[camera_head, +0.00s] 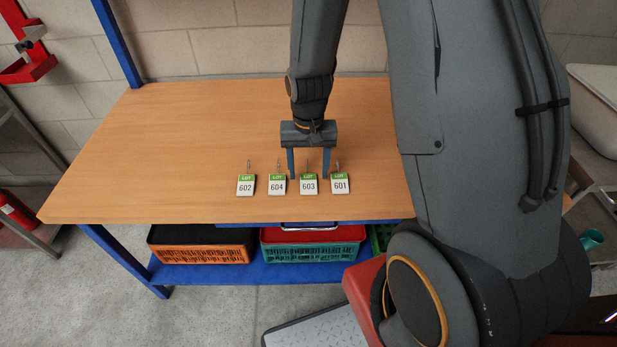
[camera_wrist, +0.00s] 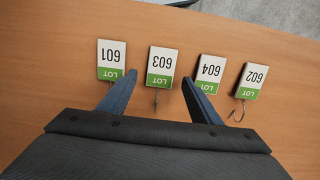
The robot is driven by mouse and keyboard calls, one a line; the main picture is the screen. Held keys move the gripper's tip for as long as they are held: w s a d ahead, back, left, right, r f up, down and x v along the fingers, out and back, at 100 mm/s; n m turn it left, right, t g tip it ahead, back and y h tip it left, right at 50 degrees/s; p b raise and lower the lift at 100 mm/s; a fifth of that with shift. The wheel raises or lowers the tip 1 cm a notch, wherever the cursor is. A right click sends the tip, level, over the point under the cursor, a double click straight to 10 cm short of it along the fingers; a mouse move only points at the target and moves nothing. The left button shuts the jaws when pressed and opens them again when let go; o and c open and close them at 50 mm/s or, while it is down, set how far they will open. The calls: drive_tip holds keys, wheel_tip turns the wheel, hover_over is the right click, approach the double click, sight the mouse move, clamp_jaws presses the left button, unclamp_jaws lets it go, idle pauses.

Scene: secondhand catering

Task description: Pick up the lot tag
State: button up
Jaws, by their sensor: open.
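Several lot tags, white with a green LOT band and a small wire hook, lie in a row near the table's front edge. From left in the head view they are tag 602 (camera_head: 246,187), tag 604 (camera_head: 277,187), tag 603 (camera_head: 309,186) and tag 601 (camera_head: 340,185). The wrist view shows tag 601 (camera_wrist: 111,54), tag 603 (camera_wrist: 161,62), tag 604 (camera_wrist: 210,69) and tag 602 (camera_wrist: 251,77) in reverse order. My gripper (camera_head: 309,177) is open and empty, pointing down over the row.
The wooden table (camera_head: 180,130) is otherwise clear, with a blue frame. Below, a blue shelf holds an orange crate (camera_head: 201,254) and a green crate with red rim (camera_head: 312,252). A red fire extinguisher (camera_head: 17,211) stands at left. My arm hides the table's right part.

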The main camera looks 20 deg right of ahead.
drive_tip(key=shift+f, duration=0.8)
drive_tip(key=c, duration=1.1)
drive_tip(key=shift+r, duration=0.15)
